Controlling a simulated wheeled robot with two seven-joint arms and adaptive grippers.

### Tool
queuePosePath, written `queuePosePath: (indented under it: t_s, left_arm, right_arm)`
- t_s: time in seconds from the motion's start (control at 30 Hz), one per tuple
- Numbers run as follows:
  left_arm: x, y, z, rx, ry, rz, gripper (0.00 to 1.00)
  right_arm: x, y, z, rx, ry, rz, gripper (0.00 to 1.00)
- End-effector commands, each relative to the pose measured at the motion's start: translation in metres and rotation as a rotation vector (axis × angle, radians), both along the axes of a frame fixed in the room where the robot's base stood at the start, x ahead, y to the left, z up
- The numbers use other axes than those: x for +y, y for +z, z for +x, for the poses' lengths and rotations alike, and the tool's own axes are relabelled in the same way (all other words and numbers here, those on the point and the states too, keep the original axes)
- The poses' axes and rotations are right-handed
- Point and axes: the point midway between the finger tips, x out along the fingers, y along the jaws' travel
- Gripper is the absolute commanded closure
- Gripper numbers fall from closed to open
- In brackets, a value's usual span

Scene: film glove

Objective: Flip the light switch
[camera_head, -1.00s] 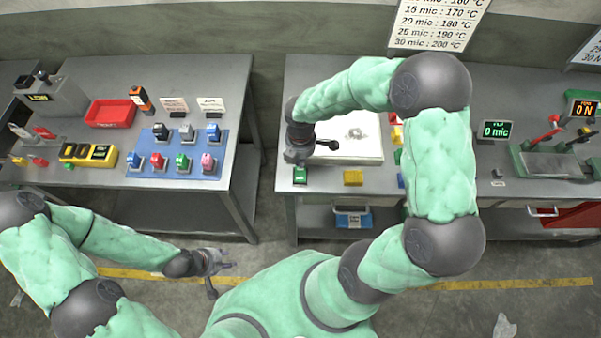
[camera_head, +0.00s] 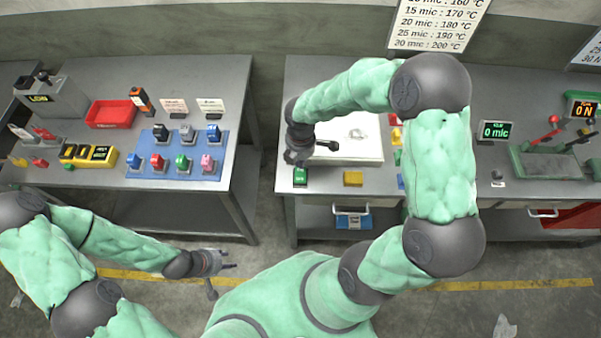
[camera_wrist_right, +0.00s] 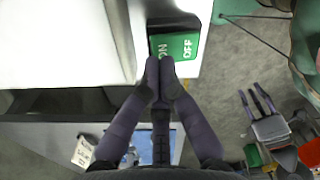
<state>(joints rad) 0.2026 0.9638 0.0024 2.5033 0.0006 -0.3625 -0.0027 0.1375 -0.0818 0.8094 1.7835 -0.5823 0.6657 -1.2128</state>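The light switch is a green rocker marked ON and OFF in a dark frame, on the front edge of the middle table. It shows in the head view (camera_head: 300,176) and the right wrist view (camera_wrist_right: 187,46). My right gripper (camera_head: 298,160) is over it, pointing down. In the right wrist view its fingertips (camera_wrist_right: 160,66) are together with nothing between them, at the ON end of the rocker; contact is hard to tell. The white light panel (camera_head: 360,150) beside the switch looks bright. My left gripper (camera_head: 228,268) is empty, fingers apart, low over the floor.
A yellow block (camera_head: 353,178) sits right of the switch. A blue rack of colored switches (camera_head: 140,171) and a red tray (camera_head: 112,114) are on the left table. A gauge reading 0 mic (camera_head: 494,131) stands right of my right arm.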

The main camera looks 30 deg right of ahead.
Motion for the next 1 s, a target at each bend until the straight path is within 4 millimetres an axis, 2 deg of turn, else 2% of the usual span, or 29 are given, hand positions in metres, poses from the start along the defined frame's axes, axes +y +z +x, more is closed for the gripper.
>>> queuePosePath:
  t_s: [1.0]
  left_arm:
    - [0.000, -0.008, 0.000, 0.000, 0.000, 0.000, 0.60]
  right_arm:
    - [0.000, -0.011, 0.000, 0.000, 0.000, 0.000, 1.00]
